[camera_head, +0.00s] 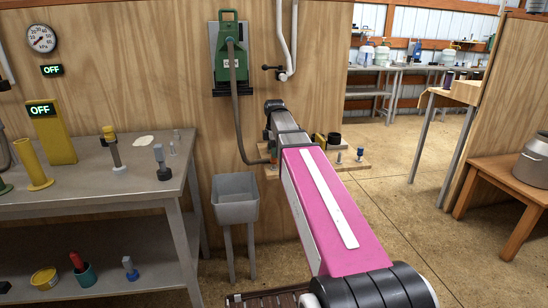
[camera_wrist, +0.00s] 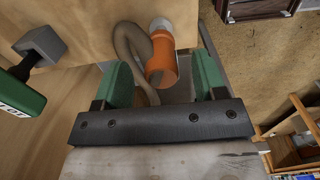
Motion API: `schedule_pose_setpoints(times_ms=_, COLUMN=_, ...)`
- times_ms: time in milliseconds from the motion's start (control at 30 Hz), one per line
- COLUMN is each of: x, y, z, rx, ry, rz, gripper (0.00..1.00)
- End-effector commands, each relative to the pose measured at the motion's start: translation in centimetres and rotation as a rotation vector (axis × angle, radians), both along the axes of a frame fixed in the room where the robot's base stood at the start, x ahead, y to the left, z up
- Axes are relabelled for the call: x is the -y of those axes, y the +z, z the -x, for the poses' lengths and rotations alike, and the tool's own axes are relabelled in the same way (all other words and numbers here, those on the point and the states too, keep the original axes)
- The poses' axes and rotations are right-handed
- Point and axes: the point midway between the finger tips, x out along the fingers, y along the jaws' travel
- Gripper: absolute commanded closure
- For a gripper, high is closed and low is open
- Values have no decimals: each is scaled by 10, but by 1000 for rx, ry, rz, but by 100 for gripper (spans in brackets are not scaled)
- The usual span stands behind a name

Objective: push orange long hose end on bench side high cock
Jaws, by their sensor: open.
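The orange hose end (camera_wrist: 163,70) is in the wrist view, joined to a looped brown hose (camera_wrist: 130,45). My gripper (camera_wrist: 160,62) is open, with one green finger on each side of the orange end. Gaps show between the end and the fingers. A pale grey round piece (camera_wrist: 160,25) meets the far tip of the orange end; I cannot tell whether this is the cock or how far they overlap. In the head view the brown hose (camera_head: 238,110) hangs from a green wall unit (camera_head: 230,60) and curves down to my gripper, which hides much of the end.
A small wooden shelf (camera_head: 350,161) with several fittings sits beside my arm. A grey basin (camera_head: 235,205) stands below left. A metal bench (camera_head: 90,186) with loose parts is at left. A wall pipe with a black-handled valve (camera_head: 272,68) is above.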

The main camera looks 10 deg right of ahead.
Motion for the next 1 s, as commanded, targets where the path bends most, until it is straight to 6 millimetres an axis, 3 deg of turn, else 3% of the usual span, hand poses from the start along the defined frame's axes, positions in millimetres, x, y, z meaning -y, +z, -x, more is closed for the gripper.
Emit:
schedule_pose_setpoints(times_ms=233, x=-2, y=-33, z=1, rx=-2, ry=0, rz=0, gripper=35)
schedule_pose_setpoints(times_ms=500, x=-2, y=-37, z=1, rx=-1, ry=0, rz=0, gripper=35)
schedule_pose_setpoints(times_ms=533, x=-2, y=-37, z=1, rx=-1, ry=0, rz=0, gripper=39)
schedule_pose_setpoints(times_ms=700, x=-2, y=-37, z=1, rx=-1, ry=0, rz=0, gripper=89)
schedule_pose_setpoints(times_ms=1000, x=-2, y=-37, z=1, rx=-1, ry=0, rz=0, gripper=89)
